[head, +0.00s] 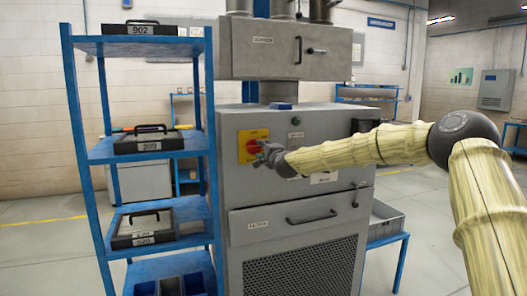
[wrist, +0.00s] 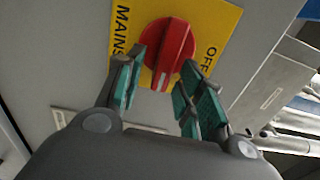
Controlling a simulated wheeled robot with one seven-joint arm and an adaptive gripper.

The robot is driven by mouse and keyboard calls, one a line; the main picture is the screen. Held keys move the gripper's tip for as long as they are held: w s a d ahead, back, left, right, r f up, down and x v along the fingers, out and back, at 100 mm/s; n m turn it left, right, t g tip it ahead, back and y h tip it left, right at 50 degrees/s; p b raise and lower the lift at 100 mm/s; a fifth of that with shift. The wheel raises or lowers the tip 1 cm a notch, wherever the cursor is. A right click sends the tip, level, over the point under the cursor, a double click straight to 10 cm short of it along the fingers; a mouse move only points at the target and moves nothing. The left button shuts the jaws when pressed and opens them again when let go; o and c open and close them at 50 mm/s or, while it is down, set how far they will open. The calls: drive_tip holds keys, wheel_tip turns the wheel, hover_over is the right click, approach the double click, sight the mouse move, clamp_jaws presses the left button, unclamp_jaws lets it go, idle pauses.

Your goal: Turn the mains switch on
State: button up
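The mains switch is a red rotary knob (wrist: 168,42) on a yellow plate (wrist: 217,22). The plate reads MAINS on one side and OFF on the other in the wrist view. A pale mark on the knob points toward the bottom of that view. In the head view the switch's yellow plate (head: 243,153) sits on the grey cabinet's front (head: 240,185), with the red knob partly hidden by my gripper (head: 266,154). In the wrist view my gripper (wrist: 163,76) is open, its teal-padded fingers apart at either side of the knob. Whether they touch it cannot be told.
A blue shelf rack (head: 88,157) with dark cases stands close left of the cabinet. A drawer with a black handle (head: 311,218) lies below the switch. A grey overhead box (head: 262,52) hangs above. A blue-legged stand with a grey tray (head: 385,225) is at right.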

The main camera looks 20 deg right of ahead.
drive_tip(key=shift+s+a, duration=0.1)
drive_tip(key=s, duration=1.1)
drive_tip(key=shift+s+d, duration=0.3)
drive_tip(key=shift+s, duration=0.1)
